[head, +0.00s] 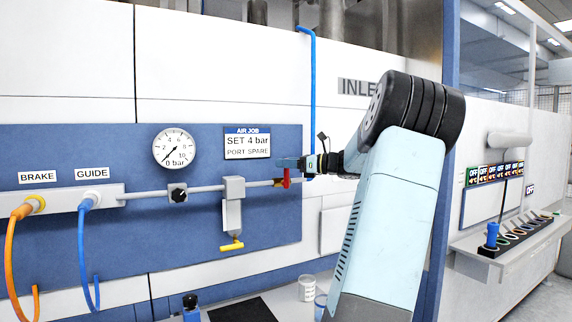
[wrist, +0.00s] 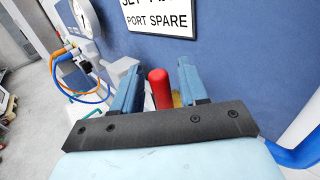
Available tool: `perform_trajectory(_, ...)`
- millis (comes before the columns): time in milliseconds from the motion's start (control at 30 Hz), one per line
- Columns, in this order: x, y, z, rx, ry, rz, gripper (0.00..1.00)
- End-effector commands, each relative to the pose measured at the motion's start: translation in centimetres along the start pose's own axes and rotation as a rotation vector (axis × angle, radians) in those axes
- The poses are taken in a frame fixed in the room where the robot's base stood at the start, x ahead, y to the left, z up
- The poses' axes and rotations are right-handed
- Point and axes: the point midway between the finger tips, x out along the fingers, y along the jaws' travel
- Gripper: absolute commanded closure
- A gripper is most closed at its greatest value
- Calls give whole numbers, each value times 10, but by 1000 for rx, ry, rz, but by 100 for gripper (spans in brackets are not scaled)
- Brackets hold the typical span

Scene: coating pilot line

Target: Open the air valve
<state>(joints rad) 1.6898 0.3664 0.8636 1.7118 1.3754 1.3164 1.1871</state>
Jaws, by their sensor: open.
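The air valve has a red handle (head: 286,178) and sits on the grey horizontal pipe (head: 205,189), by a brass fitting at its right end. In the head view the handle looks upright, across the pipe. My gripper (head: 292,163) is at the handle, reaching in from the right. In the wrist view the red handle (wrist: 160,90) stands between the two blue fingers of my open gripper (wrist: 158,80). Gaps show on both sides, so it does not look clamped. The valve body is mostly hidden behind the fingers and gripper plate.
The pressure gauge (head: 174,147) has its needle at lower left, near 0. A regulator (head: 233,200) with a yellow drain handle (head: 232,244) hangs left of the valve. Orange (head: 12,250) and blue (head: 82,250) hoses hang further left. A blue pipe (head: 313,90) runs up behind my gripper.

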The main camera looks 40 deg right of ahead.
Motion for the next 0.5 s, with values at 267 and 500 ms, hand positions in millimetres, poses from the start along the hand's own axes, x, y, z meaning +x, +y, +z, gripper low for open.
perform_trajectory(267,1,0,0,0,0,0,57)
perform_trajectory(500,1,0,0,0,0,1,79)
